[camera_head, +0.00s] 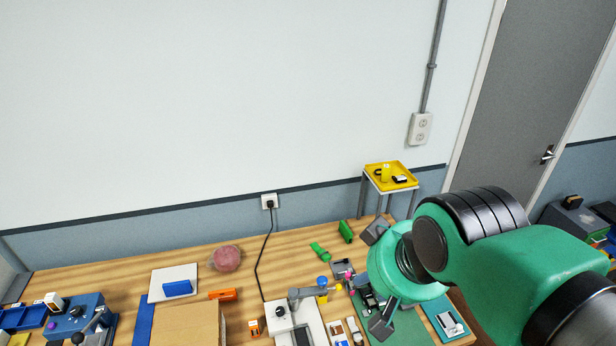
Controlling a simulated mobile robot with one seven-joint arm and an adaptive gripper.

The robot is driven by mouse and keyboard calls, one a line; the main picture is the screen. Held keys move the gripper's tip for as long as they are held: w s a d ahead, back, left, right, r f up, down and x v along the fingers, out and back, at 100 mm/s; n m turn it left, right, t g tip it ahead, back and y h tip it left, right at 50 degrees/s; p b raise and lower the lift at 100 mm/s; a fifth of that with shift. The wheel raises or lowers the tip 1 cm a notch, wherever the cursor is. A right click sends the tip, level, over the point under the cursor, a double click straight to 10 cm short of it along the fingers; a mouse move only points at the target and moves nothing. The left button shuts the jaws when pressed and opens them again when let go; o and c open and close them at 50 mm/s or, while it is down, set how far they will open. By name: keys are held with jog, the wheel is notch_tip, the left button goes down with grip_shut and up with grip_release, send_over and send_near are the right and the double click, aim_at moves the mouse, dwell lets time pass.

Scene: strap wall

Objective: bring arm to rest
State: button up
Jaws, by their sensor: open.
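My green and black arm (485,235) reaches in from the right edge over the right part of the wooden workbench (120,258). My gripper (376,280) is at its left end, above the bench. Its dark grey fingers stand wide apart, one toward the wall and one toward the front. I see nothing held between them. The arm hides part of the bench's right end and a green mat (408,327).
Under and left of the gripper stand small parts and a white device (283,318). A pink ball (227,258), a white plate (160,285) and a blue machine (85,318) are farther left. A yellow-topped stand (400,187) is behind the arm. Bare wood lies along the wall.

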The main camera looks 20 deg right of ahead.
notch_tip(320, 180, down, 11)
jog(key=b, duration=1.1)
jog(key=shift+f, duration=0.2)
